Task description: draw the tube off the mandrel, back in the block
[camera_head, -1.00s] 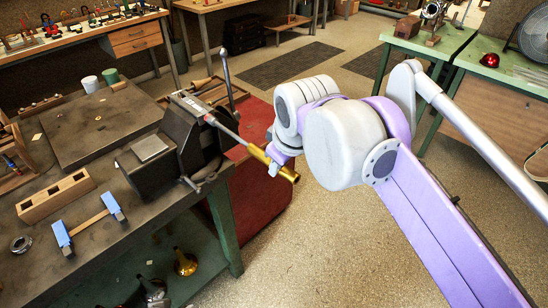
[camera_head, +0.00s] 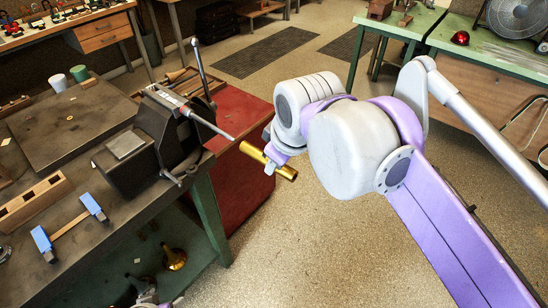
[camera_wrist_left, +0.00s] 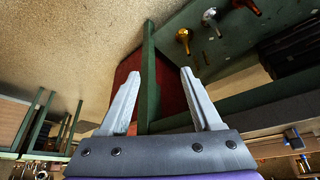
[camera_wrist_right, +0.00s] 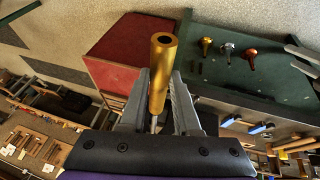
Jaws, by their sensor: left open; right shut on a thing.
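The brass tube (camera_head: 268,160) is held in my right gripper (camera_head: 273,163), out past the bench's right edge. The right wrist view shows the tube (camera_wrist_right: 162,70) between the two fingers, its open end facing the camera. The steel mandrel (camera_head: 210,124) sticks out from the vise (camera_head: 165,130) toward the tube. A small gap shows between the mandrel's tip and the tube's near end. The wooden block (camera_head: 35,200) with openings in its top lies on the bench at left. My left gripper (camera_wrist_left: 161,75) is open and empty, low near the bench's green frame.
A dark flat board (camera_head: 70,118) lies behind the vise. The vise's upright lever (camera_head: 200,65) stands close to the mandrel. A red cabinet (camera_head: 240,190) stands beyond the bench leg. Open floor lies to the right.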

